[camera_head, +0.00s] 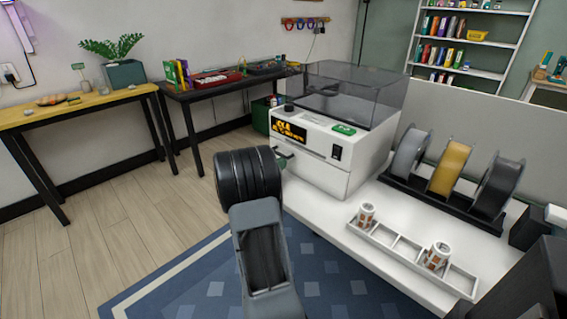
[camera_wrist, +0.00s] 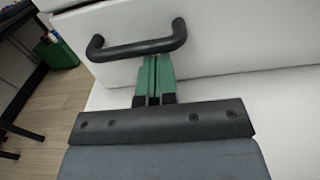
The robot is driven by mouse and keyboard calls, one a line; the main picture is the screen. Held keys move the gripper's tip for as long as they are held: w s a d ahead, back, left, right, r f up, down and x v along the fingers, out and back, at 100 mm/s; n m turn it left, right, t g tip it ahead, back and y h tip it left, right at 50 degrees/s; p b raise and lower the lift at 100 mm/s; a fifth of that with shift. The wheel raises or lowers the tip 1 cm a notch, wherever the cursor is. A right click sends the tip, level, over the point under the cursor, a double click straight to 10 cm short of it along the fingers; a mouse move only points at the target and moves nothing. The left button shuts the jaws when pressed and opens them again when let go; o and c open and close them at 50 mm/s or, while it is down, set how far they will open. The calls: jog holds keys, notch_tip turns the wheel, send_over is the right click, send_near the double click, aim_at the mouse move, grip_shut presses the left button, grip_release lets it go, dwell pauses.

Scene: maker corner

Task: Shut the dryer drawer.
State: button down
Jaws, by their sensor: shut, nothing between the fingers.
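The dryer (camera_head: 318,140) is a white box with a clear smoked lid, standing on the white table. Its drawer (camera_head: 318,172) is the low white front with a dark bar handle (camera_head: 283,152). The drawer front also fills the top of the wrist view (camera_wrist: 225,45), with the black handle (camera_wrist: 135,48) across it. The drawer looks nearly flush; I cannot tell how far it stands out. My gripper (camera_wrist: 154,80) is shut and empty, its green fingers at the handle bar's lower side; I cannot tell if they touch.
Several filament spools (camera_head: 452,168) stand on a black rack right of the dryer. A white divided tray (camera_head: 403,245) with two printed cups lies at the table's front. A green bin (camera_wrist: 57,53) stands on the floor left of the table. Floor at left is clear.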

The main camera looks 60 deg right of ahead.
jog(key=w+a+p, duration=0.1)
jog(key=w+a, duration=0.1)
jog(key=a, duration=1)
jog(key=shift+f, duration=0.15)
jog(key=shift+w, duration=0.1)
